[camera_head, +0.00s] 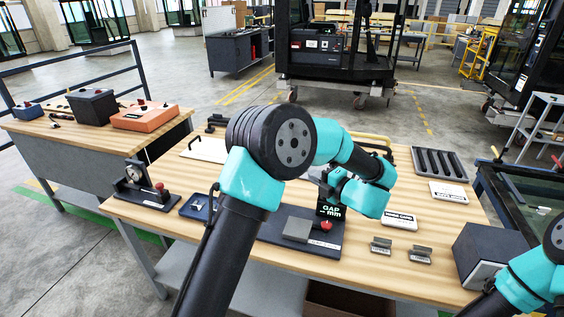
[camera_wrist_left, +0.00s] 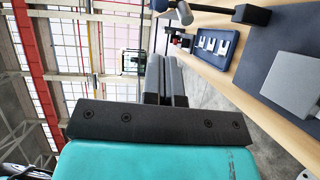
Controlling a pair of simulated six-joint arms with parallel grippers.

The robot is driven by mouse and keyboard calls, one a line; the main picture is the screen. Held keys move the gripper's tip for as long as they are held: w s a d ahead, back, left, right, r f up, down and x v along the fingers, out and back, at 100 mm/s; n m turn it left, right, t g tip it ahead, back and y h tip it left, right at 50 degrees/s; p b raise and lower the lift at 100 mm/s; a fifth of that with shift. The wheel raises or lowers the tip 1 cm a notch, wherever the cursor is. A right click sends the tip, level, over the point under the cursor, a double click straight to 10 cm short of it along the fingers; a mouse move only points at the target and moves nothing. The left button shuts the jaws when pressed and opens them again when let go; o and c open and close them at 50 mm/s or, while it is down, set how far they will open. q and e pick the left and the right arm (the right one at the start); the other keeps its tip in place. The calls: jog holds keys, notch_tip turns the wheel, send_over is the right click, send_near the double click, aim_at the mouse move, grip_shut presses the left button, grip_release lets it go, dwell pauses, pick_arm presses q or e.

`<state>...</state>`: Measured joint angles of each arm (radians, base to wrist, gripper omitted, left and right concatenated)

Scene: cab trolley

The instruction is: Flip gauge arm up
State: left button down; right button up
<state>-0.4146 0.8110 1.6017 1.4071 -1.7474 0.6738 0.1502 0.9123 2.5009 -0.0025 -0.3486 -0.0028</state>
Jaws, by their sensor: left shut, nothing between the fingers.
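The gauge (camera_head: 330,210) is a black upright marked "GAP mm" on a dark base plate (camera_head: 272,232) on the wooden bench. A grey block (camera_head: 297,229) and a red knob (camera_head: 326,225) sit on that plate. The block also shows in the left wrist view (camera_wrist_left: 293,85). My left gripper (camera_head: 319,175) is just above the gauge's top, partly hidden behind my arm. In the left wrist view its fingers (camera_wrist_left: 166,78) are together and empty. I cannot make out the gauge arm clearly or whether my fingers touch it. My right gripper is out of view.
A blue tray (camera_head: 200,207) and a black dial stand with a red knob (camera_head: 137,184) are left. Two small grey blocks (camera_head: 381,245), a white label plate (camera_head: 399,222) and a dark box (camera_head: 483,250) are right. A slotted dark rack (camera_head: 438,163) stands at the back right.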

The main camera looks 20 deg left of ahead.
pick_arm(q)
jog(key=shift+a, duration=0.1)
jog(key=x, duration=1.4)
jog(key=shift+a+r, duration=0.1)
